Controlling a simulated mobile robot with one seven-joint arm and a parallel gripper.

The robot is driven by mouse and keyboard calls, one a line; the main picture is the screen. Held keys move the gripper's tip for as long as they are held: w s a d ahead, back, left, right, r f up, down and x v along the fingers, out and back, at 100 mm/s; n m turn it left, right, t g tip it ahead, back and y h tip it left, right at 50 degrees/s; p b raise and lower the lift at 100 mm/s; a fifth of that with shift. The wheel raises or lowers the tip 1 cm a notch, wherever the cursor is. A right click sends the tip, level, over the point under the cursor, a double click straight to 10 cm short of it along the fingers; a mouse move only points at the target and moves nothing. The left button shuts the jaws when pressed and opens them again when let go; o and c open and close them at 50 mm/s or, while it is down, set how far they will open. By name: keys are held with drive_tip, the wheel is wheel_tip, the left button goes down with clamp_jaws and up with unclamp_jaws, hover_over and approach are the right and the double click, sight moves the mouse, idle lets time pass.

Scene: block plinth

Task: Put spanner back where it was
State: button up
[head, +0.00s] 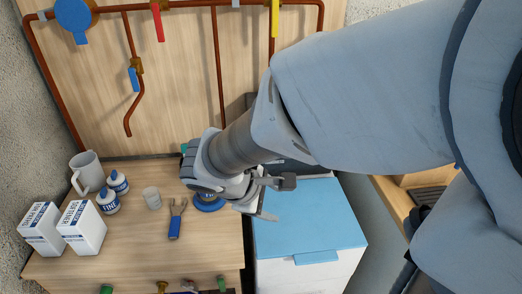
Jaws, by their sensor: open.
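A tool with a blue handle and a grey forked head, which looks like the spanner (174,228), lies on the wooden worktop (140,255), its fork pointing away from me. My gripper (272,198) is open, with nothing seen between its fingers. It is to the right of the tool and apart from it, over the worktop's right edge and the blue-lidded box (310,222). My arm hides part of the back of the worktop and the wall behind.
Two white cartons (82,228), a grey mug (87,172), two blue-and-white tins (108,200) and a pale cup (152,197) stand left of the tool. A round blue item (208,204) is partly under my gripper. Copper pipes (130,40) run along the back panel.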

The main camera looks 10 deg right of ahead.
drive_tip(key=s+r+m+t+y, duration=0.1)
drive_tip(key=s+r+m+y, duration=0.5)
drive_tip(key=s+r+m, duration=0.3)
drive_tip(key=shift+s+d+m+t, duration=0.3)
drive_tip(key=shift+d+m+t, duration=0.1)
drive_tip(key=shift+m, duration=1)
wheel_tip(320, 180, up, 3)
drive_tip(key=p, duration=0.3)
drive_tip(key=shift+r, duration=0.2)
